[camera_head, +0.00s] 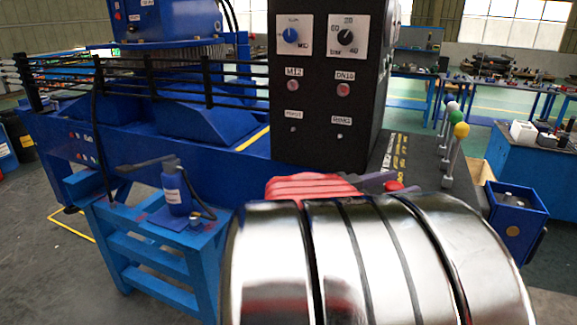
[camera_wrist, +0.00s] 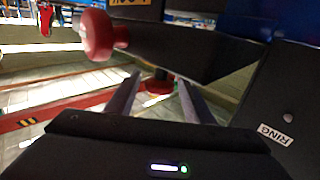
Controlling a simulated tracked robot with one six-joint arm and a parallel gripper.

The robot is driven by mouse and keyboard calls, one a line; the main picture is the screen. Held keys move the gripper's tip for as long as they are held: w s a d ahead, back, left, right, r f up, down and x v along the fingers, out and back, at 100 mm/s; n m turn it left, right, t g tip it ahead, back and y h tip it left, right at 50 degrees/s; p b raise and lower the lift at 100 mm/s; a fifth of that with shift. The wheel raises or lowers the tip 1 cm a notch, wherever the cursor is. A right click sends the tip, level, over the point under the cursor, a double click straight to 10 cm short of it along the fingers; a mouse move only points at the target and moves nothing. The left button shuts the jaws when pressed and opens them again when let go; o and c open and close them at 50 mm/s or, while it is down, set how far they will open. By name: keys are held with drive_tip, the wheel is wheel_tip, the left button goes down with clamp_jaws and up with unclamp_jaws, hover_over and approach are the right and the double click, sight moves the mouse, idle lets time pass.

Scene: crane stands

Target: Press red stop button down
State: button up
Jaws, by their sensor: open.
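The red stop button (camera_head: 394,186) shows small in the head view, on the dark panel right of the control box and partly hidden behind my arm. In the wrist view a red round cap (camera_wrist: 158,87) on a dark stem lies between the tips of my gripper (camera_wrist: 158,83); it looks like the stop button. My gripper is open, its two grey fingers apart with nothing held. I cannot tell whether a finger touches the cap. In the head view my gripper (camera_head: 376,180) shows only as a purple-grey finger close left of the button.
A larger red knob (camera_wrist: 100,36) is at upper left in the wrist view. The black control box (camera_head: 325,95) stands close behind my arm.

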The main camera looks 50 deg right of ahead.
sight(401, 184)
drive_tip(key=shift+x, duration=1.7)
drive_tip(key=shift+c, duration=0.5)
clamp_jaws()
